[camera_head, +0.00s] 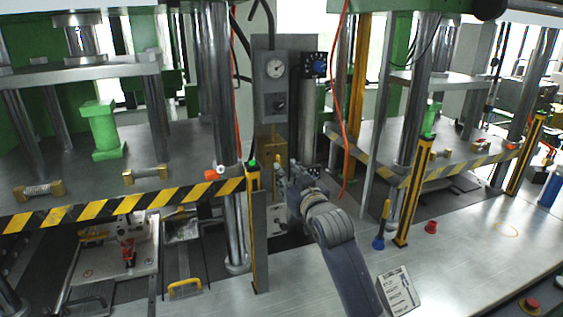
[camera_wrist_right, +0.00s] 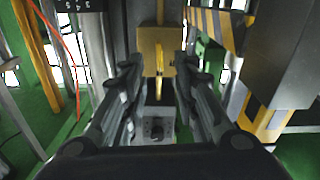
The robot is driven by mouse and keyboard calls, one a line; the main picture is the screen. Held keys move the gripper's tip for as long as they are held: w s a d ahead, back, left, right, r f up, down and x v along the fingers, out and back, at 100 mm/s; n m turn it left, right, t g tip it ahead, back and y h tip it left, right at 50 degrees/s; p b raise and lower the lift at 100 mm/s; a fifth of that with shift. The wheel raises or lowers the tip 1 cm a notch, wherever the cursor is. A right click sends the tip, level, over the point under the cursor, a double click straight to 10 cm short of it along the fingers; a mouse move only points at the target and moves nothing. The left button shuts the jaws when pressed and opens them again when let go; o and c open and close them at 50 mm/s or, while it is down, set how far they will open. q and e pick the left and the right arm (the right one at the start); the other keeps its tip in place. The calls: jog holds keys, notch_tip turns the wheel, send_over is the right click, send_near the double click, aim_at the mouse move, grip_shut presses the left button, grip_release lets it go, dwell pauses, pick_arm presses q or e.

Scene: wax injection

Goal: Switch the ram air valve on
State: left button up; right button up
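A brass valve block (camera_head: 265,142) is on the grey upright panel in the middle of the head view, below a gauge. In the right wrist view the block (camera_wrist_right: 151,38) shows ahead, with a narrow yellow lever (camera_wrist_right: 159,86) hanging down from it. No label is readable to confirm that this is the ram air valve. My right gripper (camera_head: 285,170) is in front of the panel, just below the block. In the wrist view its fingers (camera_wrist_right: 159,66) are apart, one on each side of the lever, and hold nothing. My left gripper is out of view.
A round gauge (camera_head: 275,68) and a black knob (camera_head: 279,104) are above the block. A blue dial (camera_head: 319,65) is to their right. Striped press tables (camera_head: 130,203) stand on both sides, with steel columns close to my arm. An orange cable (camera_head: 344,110) hangs nearby.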

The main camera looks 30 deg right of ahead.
aim_at(280, 162)
jog(key=shift+p+x, duration=0.65)
jog(key=shift+x, duration=1.9)
grip_shut()
